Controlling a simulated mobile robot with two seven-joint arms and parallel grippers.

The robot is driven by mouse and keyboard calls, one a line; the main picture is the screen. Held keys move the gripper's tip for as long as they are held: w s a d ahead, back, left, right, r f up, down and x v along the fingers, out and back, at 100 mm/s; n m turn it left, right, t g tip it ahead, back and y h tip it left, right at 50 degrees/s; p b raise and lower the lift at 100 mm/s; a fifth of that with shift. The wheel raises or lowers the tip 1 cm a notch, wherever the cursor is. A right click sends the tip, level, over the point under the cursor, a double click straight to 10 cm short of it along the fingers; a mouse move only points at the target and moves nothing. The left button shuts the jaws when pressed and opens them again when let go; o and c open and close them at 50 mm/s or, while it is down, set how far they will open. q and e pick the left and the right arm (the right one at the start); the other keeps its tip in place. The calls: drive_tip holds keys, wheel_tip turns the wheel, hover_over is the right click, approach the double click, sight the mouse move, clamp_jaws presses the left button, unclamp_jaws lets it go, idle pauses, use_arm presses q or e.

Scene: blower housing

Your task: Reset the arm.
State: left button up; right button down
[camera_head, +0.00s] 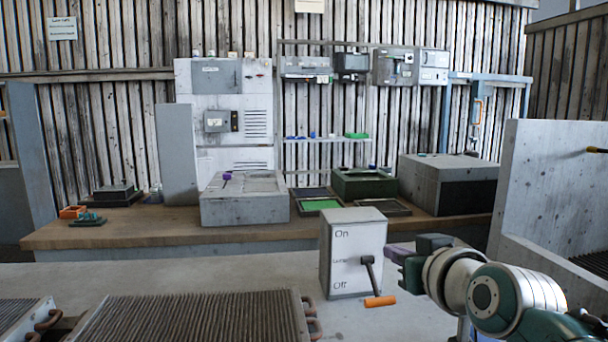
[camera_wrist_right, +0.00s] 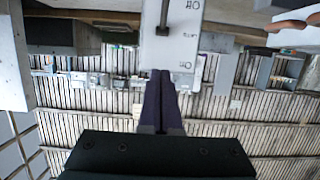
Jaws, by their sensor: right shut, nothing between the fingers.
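My right gripper (camera_head: 397,254) comes in from the right in the head view, beside the lever box (camera_head: 352,240). Its purple fingers are shut and empty; they also show in the right wrist view (camera_wrist_right: 161,100), pointing toward the box (camera_wrist_right: 185,45). The box is grey-white with "On" at the top and "Off" at the bottom. Its dark lever hangs down toward "Off" and ends in an orange handle (camera_head: 380,301). The fingers appear apart from the lever. My left gripper is in neither view.
A finned block (camera_head: 190,318) with copper pipes lies at the front left. Behind the box, a wooden bench (camera_head: 150,228) carries a grey housing (camera_head: 245,205), trays and a dark green box (camera_head: 363,183). A pale partition (camera_head: 550,180) stands at the right.

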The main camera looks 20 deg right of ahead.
wheel_tip(320, 180, up, 10)
drive_tip(key=p, duration=0.2)
drive_tip(key=s+a+f+n+g+y+p, duration=0.1)
drive_tip(key=s+a+f+n+g+p, duration=0.2)
drive_tip(key=s, duration=0.7)
drive_tip(key=s+a+f+g+y, duration=0.1)
drive_tip(key=s+a+f+g, duration=0.35)
drive_tip(key=s, duration=0.55)
drive_tip(key=s+a+f+n+g+y+p, duration=0.1)
drive_tip(key=s+a+f+n+g+p, duration=0.3)
drive_tip(key=s, duration=0.6)
wheel_tip(320, 180, up, 39)
drive_tip(key=a+m+p, duration=0.1)
drive_tip(key=m+p, duration=0.1)
drive_tip(key=p, duration=3.4)
drive_tip(key=shift+s+a+r+t, duration=0.15)
drive_tip(key=shift+r+t, duration=0.05)
drive_tip(key=shift+t, duration=0.25)
